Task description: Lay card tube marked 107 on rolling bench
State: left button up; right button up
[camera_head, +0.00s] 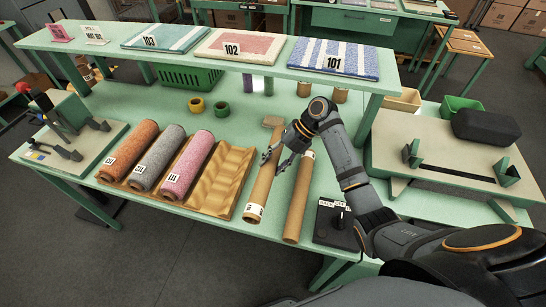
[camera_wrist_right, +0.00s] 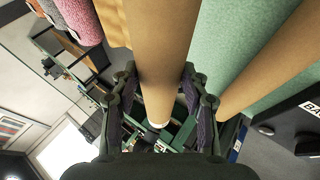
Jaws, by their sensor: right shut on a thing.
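A brown card tube (camera_head: 264,178) with a white label lies lengthwise over the green table; the label is too small to read surely. My right gripper (camera_head: 279,151) is shut on this tube near its far part. In the right wrist view the tube (camera_wrist_right: 163,50) runs between the two fingers. I cannot tell whether it is clear of the table. A second card tube (camera_head: 298,200) lies just to its right, apart from it. A cream board with green upright brackets (camera_head: 455,158), possibly the rolling bench, is at the right. My left gripper is not in view.
Three rolls, orange (camera_head: 134,148), grey (camera_head: 160,155) and pink (camera_head: 188,166), lie in a corrugated brown tray (camera_head: 222,180) with empty grooves. A black block (camera_head: 486,126) rests on the cream board's far right. A raised shelf (camera_head: 200,59) holds mats behind. A small black stand (camera_head: 333,222) is at the front.

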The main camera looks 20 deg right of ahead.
jog(key=shift+s+a+f+b, duration=0.1)
jog(key=shift+s+f+b, duration=0.05)
jog(key=shift+f+b, duration=0.3)
jog(key=f, duration=0.1)
jog(key=f+b, duration=0.1)
jog(key=f, duration=0.1)
jog(key=f+b, duration=0.1)
jog(key=shift+w+f, duration=0.15)
jog(key=shift+w, duration=0.15)
notch_tip(320, 180, down, 4)
jog(key=b, duration=0.4)
jog(key=shift+f, duration=0.1)
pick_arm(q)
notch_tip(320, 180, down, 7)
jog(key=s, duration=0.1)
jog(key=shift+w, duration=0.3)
pick_arm(e)
jog(key=o, duration=1.3)
